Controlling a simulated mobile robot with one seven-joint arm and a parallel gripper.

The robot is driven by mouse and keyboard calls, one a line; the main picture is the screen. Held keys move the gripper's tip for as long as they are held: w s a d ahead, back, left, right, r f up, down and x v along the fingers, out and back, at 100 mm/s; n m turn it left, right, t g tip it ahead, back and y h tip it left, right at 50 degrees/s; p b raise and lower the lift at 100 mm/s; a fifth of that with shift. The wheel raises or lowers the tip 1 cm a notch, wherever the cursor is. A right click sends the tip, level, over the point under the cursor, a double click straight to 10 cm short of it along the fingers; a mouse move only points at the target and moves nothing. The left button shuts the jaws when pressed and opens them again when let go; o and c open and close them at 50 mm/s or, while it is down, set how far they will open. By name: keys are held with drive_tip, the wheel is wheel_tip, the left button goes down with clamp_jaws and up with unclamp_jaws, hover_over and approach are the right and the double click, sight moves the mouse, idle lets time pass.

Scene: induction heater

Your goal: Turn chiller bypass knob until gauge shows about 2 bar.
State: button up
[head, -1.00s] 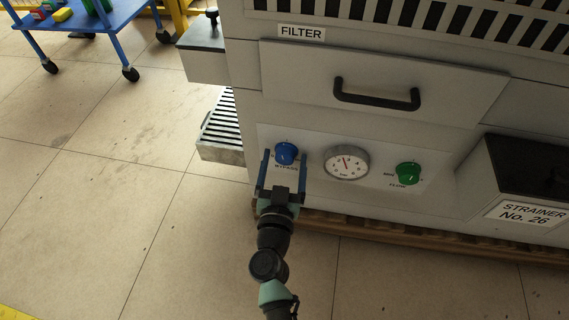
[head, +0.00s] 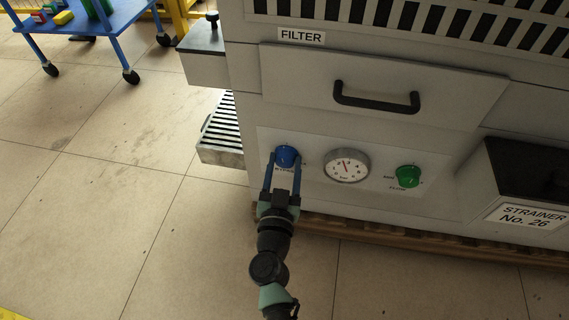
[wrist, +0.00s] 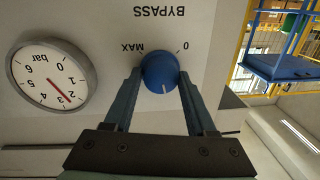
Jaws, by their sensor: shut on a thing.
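The blue bypass knob (head: 286,154) sits on the pale panel of the machine, left of the round gauge (head: 347,164). My gripper (head: 284,160) has its two blue fingers on either side of the knob and is shut on it. In the wrist view, which is upside down, the knob (wrist: 160,70) shows a white mark pointing down the picture, away from the BYPASS lettering. The MAX and 0 labels are beside it. The gauge (wrist: 54,80) reads in bar. Its red needle points between about 2 and 3; the exact reading is hard to tell.
A green flow knob (head: 408,175) sits right of the gauge. A drawer with a black handle (head: 376,99) is above. The strainer box (head: 530,185) juts out at right. A slatted grey ledge (head: 221,130) is at left. The floor at left is clear up to a blue cart (head: 85,22).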

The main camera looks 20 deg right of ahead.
drive_tip(key=shift+m, duration=0.3)
drive_tip(key=m, duration=0.8)
drive_tip(key=shift+f+m+h, duration=0.1)
drive_tip(key=shift+m+h, duration=0.3)
drive_tip(key=m+b, duration=0.1)
drive_tip(key=m, duration=0.3)
drive_tip(key=shift+w+m, duration=0.1)
drive_tip(key=shift+m, duration=0.3)
drive_tip(key=shift+m+h+b, duration=0.3)
drive_tip(key=shift+m+h, duration=0.2)
drive_tip(key=shift+m, duration=2.2)
drive_tip(key=o, duration=1.4)
drive_tip(key=shift+f, duration=0.1)
drive_tip(key=shift+c, duration=0.2)
